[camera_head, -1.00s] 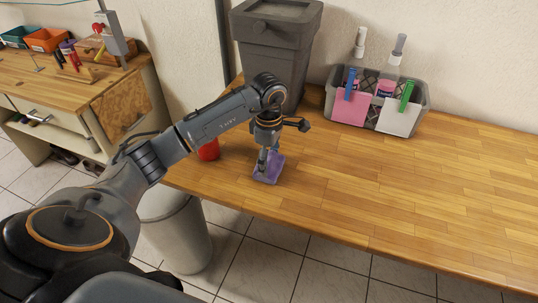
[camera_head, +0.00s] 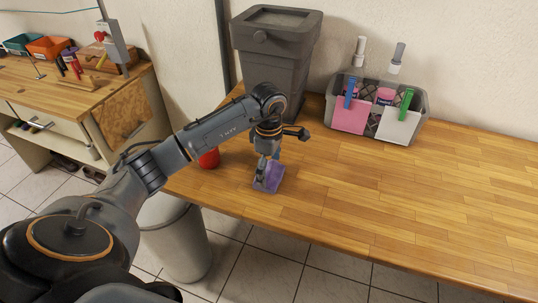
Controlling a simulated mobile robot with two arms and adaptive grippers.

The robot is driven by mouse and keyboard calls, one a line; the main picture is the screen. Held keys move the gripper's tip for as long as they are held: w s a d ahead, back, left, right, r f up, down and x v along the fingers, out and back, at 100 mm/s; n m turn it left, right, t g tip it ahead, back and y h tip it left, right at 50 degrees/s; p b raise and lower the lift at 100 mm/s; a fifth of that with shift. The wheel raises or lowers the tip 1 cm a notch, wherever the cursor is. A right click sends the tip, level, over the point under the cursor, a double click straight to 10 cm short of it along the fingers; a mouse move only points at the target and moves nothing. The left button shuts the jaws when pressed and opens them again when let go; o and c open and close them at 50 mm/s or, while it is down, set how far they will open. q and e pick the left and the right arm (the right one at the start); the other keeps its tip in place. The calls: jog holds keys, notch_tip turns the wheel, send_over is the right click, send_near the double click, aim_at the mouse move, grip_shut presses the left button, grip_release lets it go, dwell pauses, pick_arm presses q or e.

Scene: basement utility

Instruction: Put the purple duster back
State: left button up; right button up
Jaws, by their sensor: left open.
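The purple duster (camera_head: 274,178) lies on the wooden worktop near its front left edge. My left gripper (camera_head: 264,178) points down at the duster, with its fingers at the duster's left part and hiding some of it. The left gripper is open, and I cannot tell whether the fingers touch the duster. A blue part shows just behind the fingers, partly hidden. My right gripper is not in view.
A grey caddy (camera_head: 422,127) with spray bottles and pink and white cloths clipped on stands at the back. A grey lidded bin (camera_head: 275,60) stands left of it. A red object (camera_head: 209,158) is partly behind my arm. The right worktop is clear.

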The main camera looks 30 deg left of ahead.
aim_at(269, 167)
pick_arm(q)
notch_tip(269, 167, up, 12)
jog(key=b, duration=0.2)
jog(key=shift+b, duration=0.3)
dwell(0.4)
